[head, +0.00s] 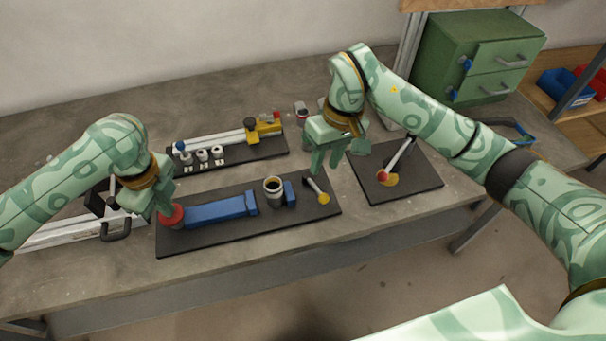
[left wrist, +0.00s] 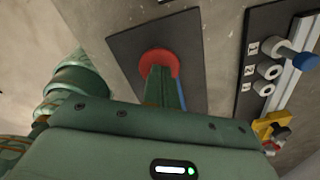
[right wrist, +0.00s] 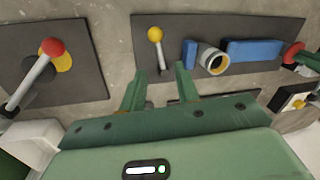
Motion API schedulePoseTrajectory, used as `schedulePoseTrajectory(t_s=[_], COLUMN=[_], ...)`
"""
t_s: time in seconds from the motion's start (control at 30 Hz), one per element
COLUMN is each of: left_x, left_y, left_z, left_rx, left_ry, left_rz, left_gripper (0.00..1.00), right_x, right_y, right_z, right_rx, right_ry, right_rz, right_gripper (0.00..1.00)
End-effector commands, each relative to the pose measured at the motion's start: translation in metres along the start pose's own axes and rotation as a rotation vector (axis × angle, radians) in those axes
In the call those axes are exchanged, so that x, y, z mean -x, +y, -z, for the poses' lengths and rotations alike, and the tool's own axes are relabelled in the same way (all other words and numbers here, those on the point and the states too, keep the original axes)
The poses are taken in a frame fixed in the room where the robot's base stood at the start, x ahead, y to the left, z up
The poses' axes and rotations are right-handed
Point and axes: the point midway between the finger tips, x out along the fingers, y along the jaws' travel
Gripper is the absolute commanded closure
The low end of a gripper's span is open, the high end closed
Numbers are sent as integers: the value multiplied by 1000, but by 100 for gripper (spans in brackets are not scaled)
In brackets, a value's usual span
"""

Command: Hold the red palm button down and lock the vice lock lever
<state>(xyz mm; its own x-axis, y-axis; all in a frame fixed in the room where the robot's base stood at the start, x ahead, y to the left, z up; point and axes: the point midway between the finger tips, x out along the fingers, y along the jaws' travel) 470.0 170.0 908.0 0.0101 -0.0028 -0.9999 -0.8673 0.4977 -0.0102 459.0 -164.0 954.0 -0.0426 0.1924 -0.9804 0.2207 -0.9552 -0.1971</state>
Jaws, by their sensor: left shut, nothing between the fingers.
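The red palm button (head: 172,215) sits at the left end of a black board and shows in the left wrist view (left wrist: 159,62). My left gripper (head: 164,208) is shut and empty, its fingertips at the button top, appearing to touch it. I cannot tell how far the button is pressed. A grey lever with a yellow knob, apparently the vice lock lever (head: 316,190), stands at the board's right end beside the blue vice (head: 220,209). It also shows in the right wrist view (right wrist: 156,40). My right gripper (head: 328,160) is open and empty, above and behind this lever.
A separate black plate (head: 420,178) at right bears a red-knobbed lever (head: 393,165). A grey cup-like cylinder (head: 273,193) stands between the blue vice parts. Behind is a board with a rail and a yellow clamp (head: 264,129). A green drawer cabinet (head: 470,60) stands far right.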

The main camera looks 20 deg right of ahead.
Motion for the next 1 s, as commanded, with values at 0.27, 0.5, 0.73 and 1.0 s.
schedulePoseTrajectory(t_s=[0.27,0.5,0.73,1.0], left_x=[-10,-10,-10,-10], left_y=[5,5,5,5], left_z=[4,4,4,4], left_rx=[-2,-3,-3,-3], left_ry=[9,9,9,8], left_rz=[-19,-19,-20,-20], left_gripper=[100,100,100,100], right_x=[43,48,48,36], right_y=[0,0,12,62], right_z=[-1,-2,-3,-16], right_rx=[1,0,-23,333], right_ry=[0,-1,-6,-104], right_rz=[0,1,-15,82], right_gripper=[68,68,100,100])
